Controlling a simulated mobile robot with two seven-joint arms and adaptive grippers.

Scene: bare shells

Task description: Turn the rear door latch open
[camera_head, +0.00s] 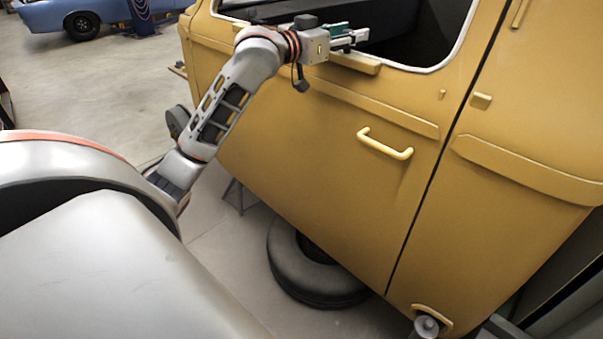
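The yellow vehicle door (330,150) fills the middle and carries a bar-shaped yellow handle (385,145). A small yellow block (481,100) sits just right of the door seam. I cannot tell which part is the rear door latch. My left gripper (348,38) is at the lower edge of the window opening, above and left of the handle and apart from it. Its fingers are small and seen side-on, so their opening is unclear. A short yellow ledge (355,63) lies just below it. My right gripper is not in view.
A tyre (310,270) lies on the floor below the door. A curved yellow piece with a grey round part (427,325) is at the bottom right. A blue car (75,17) stands far back left. The floor (115,85) between is mostly clear.

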